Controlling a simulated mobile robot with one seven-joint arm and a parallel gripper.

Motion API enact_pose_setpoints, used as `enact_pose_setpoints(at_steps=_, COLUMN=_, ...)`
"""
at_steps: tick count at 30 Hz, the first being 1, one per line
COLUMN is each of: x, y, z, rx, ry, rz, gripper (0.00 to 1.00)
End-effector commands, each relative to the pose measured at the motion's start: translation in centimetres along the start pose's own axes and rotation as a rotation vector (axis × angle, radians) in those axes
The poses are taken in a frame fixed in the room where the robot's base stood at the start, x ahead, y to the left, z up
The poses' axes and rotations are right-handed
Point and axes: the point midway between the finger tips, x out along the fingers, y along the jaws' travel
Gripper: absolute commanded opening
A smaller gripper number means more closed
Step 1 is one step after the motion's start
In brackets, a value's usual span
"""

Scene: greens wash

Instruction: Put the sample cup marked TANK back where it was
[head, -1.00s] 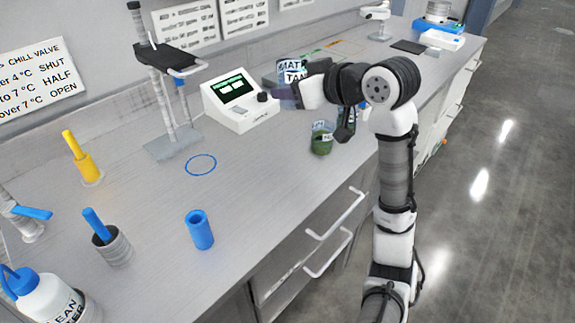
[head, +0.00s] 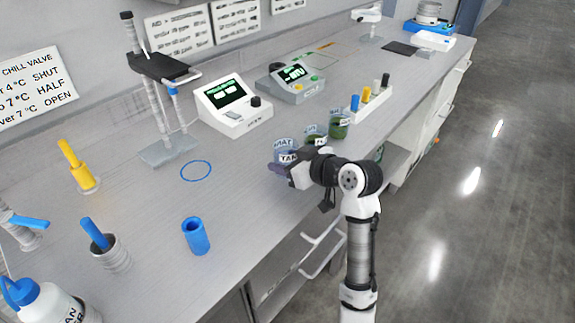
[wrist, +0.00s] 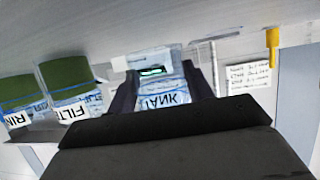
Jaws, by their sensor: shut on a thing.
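The clear sample cup marked TANK (head: 286,146) is between the fingers of my gripper (head: 284,168), at the left end of a row of cups. In the wrist view, which is upside down, the TANK cup (wrist: 165,92) sits between both fingers, its label facing the camera. My gripper is shut on it. The cup looks upright and low over the bench; I cannot tell whether its base touches. Beside it stand a green-filled cup marked FILT (wrist: 68,82) and another green-filled cup (wrist: 20,98) whose label starts RIN.
A blue ring mark (head: 196,171) lies bare on the bench, left of my gripper. Behind are a white instrument (head: 232,110) and a grey one (head: 297,84). A rack of coloured pieces (head: 369,105) stands right of the cups. A blue cylinder (head: 196,236) stands nearer the front.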

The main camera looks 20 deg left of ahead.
Motion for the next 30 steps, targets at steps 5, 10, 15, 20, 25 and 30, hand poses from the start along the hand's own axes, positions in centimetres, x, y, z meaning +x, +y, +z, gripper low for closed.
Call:
enact_pose_setpoints(at_steps=5, x=0.7, y=-0.1, z=1.6, rx=0.002, ry=-0.001, rz=-0.001, gripper=0.27)
enact_pose_setpoints(at_steps=10, x=0.7, y=0.0, z=1.7, rx=0.000, ry=0.000, rz=-0.001, gripper=0.27)
enact_pose_setpoints(at_steps=15, x=0.9, y=-0.1, z=2.0, rx=0.000, ry=0.000, rz=-0.001, gripper=0.27)
enact_pose_setpoints(at_steps=20, x=0.8, y=-0.1, z=1.9, rx=0.000, ry=-0.001, rz=-0.001, gripper=0.70)
enact_pose_setpoints(at_steps=25, x=0.8, y=0.0, z=1.9, rx=0.000, ry=-0.001, rz=-0.001, gripper=0.73)
enact_pose_setpoints(at_steps=30, x=0.7, y=0.0, z=1.7, rx=0.000, ry=0.000, rz=-0.001, gripper=0.73)
